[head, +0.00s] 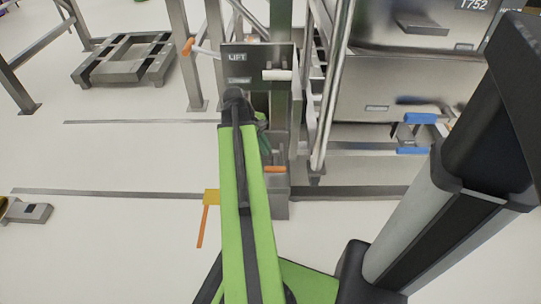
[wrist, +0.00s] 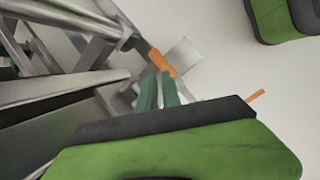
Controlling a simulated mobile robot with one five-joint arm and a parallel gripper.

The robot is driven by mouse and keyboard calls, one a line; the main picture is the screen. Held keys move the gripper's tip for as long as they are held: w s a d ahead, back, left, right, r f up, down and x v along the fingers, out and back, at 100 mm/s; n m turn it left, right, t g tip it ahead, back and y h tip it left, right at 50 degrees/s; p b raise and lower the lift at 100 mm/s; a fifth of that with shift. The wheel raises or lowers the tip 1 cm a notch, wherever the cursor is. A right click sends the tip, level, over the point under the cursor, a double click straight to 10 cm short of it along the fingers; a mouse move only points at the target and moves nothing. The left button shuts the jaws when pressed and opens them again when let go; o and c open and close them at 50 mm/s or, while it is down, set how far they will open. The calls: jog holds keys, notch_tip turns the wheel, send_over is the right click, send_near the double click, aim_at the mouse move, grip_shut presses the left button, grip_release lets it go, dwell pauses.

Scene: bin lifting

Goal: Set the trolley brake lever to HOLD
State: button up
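An orange lever handle (head: 275,168) sticks out low on the metal post below the LIFT panel. It also shows in the wrist view (wrist: 162,63), just beyond my fingertips. No HOLD marking can be read, so I cannot tell for certain that it is the brake lever. My gripper (wrist: 158,80) has two green fingers with a narrow gap between them, and no held object shows. The fingers point at the handle; whether they touch it I cannot tell. In the head view my arm mostly hides the gripper (head: 264,145).
A yellow block (head: 211,196) with a hanging orange bar (head: 203,226) sits on the floor rail. A LIFT panel (head: 258,68) with a pale handle is on the post. Blue handles (head: 420,118) and a large metal bin (head: 400,90) stand right. The floor at left is mostly open.

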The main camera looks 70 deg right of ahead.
aim_at(276, 166)
jog(key=m, duration=0.4)
jog(key=shift+w, duration=0.1)
grip_shut()
notch_tip(276, 166, up, 5)
jog(key=d+m+y+p, duration=0.15)
jog(key=m+p, duration=0.45)
jog(key=m, duration=2)
jog(key=shift+t+h, duration=0.25)
jog(key=shift+t, duration=0.15)
jog(key=b+x, duration=0.4)
jog(key=w+b+x, duration=0.1)
jog(key=b+x, duration=0.9)
jog(key=shift+w+f, duration=0.15)
jog(key=shift+w, duration=0.1)
